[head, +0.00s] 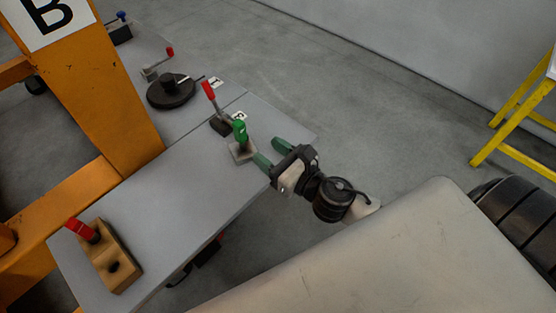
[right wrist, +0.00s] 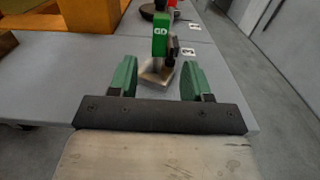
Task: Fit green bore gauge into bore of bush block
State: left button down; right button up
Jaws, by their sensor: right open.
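The green bore gauge (head: 240,131) stands upright in a small pale square holder (head: 243,152) near the table's right edge. In the right wrist view the gauge (right wrist: 160,36) shows white letters on its green handle, above the holder (right wrist: 157,73). My right gripper (head: 269,153) is open and empty, its green fingers pointing at the gauge, a short gap away. In the right wrist view the gauge lies ahead, between the lines of the two fingers (right wrist: 158,78). A tan block (head: 119,259), apparently the bush block, sits at the table's near left, with a dark open bore and a red-handled piece at its far end. My left gripper is out of view.
A red-handled lever (head: 209,92) on a dark base stands just behind the gauge. A black round disc (head: 171,91) lies farther back. An orange frame (head: 94,77) rises along the table's left side. The grey table (head: 165,200) is clear between holder and tan block.

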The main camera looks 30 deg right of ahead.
jog(key=shift+v, duration=1.1)
